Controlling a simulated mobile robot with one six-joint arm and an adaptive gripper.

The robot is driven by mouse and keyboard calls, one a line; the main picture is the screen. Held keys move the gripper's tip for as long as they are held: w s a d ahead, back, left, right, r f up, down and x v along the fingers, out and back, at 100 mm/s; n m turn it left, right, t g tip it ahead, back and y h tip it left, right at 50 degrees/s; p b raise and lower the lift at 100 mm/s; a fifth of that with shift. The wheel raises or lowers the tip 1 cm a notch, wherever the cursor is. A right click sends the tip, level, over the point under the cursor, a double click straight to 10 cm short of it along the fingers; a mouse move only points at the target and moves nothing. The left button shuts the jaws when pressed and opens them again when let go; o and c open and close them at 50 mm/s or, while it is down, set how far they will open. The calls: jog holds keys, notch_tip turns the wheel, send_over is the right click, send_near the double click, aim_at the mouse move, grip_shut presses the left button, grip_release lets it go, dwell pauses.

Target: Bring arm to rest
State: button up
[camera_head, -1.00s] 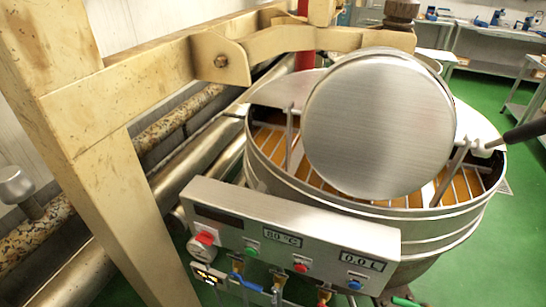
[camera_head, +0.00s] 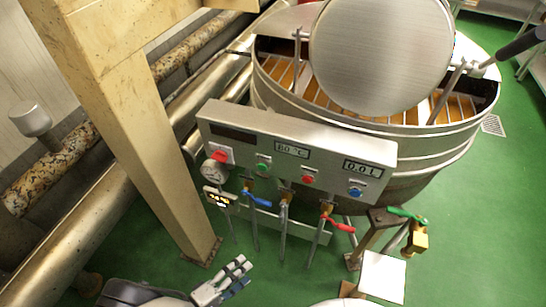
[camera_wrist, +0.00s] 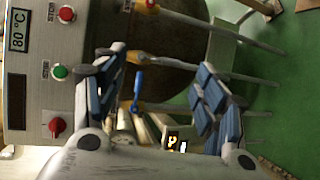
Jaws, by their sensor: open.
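My gripper (camera_head: 242,274) is at the bottom of the head view, low in front of the kettle's control panel and near the yellow post's foot. In the wrist view my gripper (camera_wrist: 162,75) has its two blue-padded fingers apart, with nothing held between them. The blue-handled valve (camera_wrist: 137,85) shows in the gap behind the fingers. The grey control panel (camera_head: 300,145) stands beyond the gripper, and it also fills the left of the wrist view (camera_wrist: 38,95). Most of my arm is outside the head view.
The steel kettle (camera_head: 400,147) with its raised round lid (camera_head: 382,55) stands behind the panel. A blue valve handle (camera_head: 257,198) and a red one (camera_head: 341,225) hang below it. A yellow post (camera_head: 150,145) and pipes (camera_head: 75,232) are on the left. Green floor (camera_head: 470,230) is free at right.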

jog(key=w+d+r+m+g+y, duration=0.15)
jog(key=d+r+g, duration=0.25)
jog(key=r, duration=0.5)
jog(key=w+d+r+m+g+y, duration=0.1)
jog(key=w+d+r+m+g, duration=0.2)
jog(key=r, duration=0.5)
jog(key=w+d+r+m+g+y, duration=0.15)
jog(key=d+r+g, duration=0.25)
jog(key=r, duration=0.5)
jog(key=s+d+r+m+t+y, duration=0.3)
jog(key=s+d+r+t+y, duration=0.2)
jog(key=s+d+r, duration=0.5)
notch_tip(320, 180, up, 5)
jog(key=d+y, duration=0.2)
jog(key=shift+s+d+f, duration=0.2)
jog(key=shift+s+d, duration=0.1)
jog(key=shift+d, duration=0.1)
